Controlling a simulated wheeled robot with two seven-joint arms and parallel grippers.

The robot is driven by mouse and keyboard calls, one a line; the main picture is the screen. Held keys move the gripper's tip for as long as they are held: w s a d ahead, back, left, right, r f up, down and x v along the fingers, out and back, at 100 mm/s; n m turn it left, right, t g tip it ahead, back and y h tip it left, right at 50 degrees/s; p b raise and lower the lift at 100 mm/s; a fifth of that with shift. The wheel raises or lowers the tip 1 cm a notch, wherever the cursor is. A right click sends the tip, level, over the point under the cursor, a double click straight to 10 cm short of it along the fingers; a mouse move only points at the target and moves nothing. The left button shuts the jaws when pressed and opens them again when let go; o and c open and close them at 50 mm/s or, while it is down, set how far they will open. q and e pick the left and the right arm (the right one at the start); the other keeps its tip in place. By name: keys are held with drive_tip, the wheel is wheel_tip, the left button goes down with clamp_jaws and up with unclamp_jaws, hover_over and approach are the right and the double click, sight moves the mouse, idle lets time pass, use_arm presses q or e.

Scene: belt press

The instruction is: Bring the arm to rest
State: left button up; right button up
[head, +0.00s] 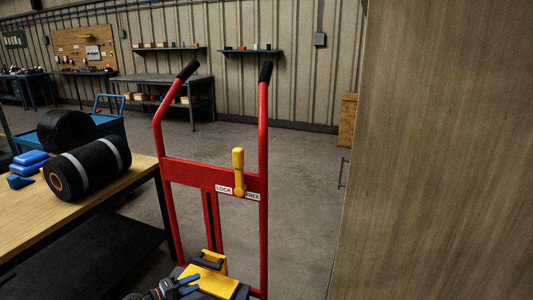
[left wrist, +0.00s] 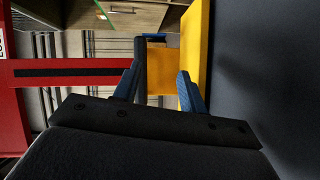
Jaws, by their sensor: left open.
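A red hand truck (head: 214,176) stands upright in the middle of the head view. Its yellow lever (head: 239,172) points up between the labels LOCK and FREE. Low on the truck is a yellow part (head: 213,287) with a black handle (head: 208,261); yellow surfaces (left wrist: 193,50) and a dark bar (left wrist: 140,62) also show in the left wrist view. My left gripper (head: 178,285) is at the bottom of the head view, beside the yellow part. Its blue fingers (left wrist: 159,77) are apart. The dark bar shows close to one fingertip; I cannot tell whether they touch. My right gripper is out of view.
A wooden table (head: 105,192) with a black roll (head: 88,168) and blue items (head: 30,160) stands at left. A tall wooden panel (head: 435,150) fills the right side. Open floor (head: 310,180) lies behind the truck, with a workbench (head: 165,80) at the far wall.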

use_arm(q)
drive_tip(key=s+d+m+g+y, duration=0.1)
drive_tip(key=m, duration=0.1)
drive_tip(key=s+d+m+g+y, duration=0.1)
drive_tip(key=s+m, duration=0.1)
drive_tip(key=s+d+r+m+g+y, duration=0.1)
drive_tip(key=s+d+m+g+y, duration=0.1)
drive_tip(key=s+d+r+m+g+y+p, duration=0.1)
drive_tip(key=s+d+g+y+p, duration=0.1)
drive_tip(key=s, duration=1.7)
drive_tip(key=s+d+r+m+g+y+p, duration=0.1)
drive_tip(key=s+d+y+p, duration=0.3)
drive_tip(key=s, duration=1.5)
drive_tip(key=d+g+p, duration=0.1)
drive_tip(key=d+p, duration=0.1)
drive_tip(key=d, duration=0.1)
drive_tip(key=shift+m+g+y, duration=0.3)
drive_tip(key=shift+m, duration=0.1)
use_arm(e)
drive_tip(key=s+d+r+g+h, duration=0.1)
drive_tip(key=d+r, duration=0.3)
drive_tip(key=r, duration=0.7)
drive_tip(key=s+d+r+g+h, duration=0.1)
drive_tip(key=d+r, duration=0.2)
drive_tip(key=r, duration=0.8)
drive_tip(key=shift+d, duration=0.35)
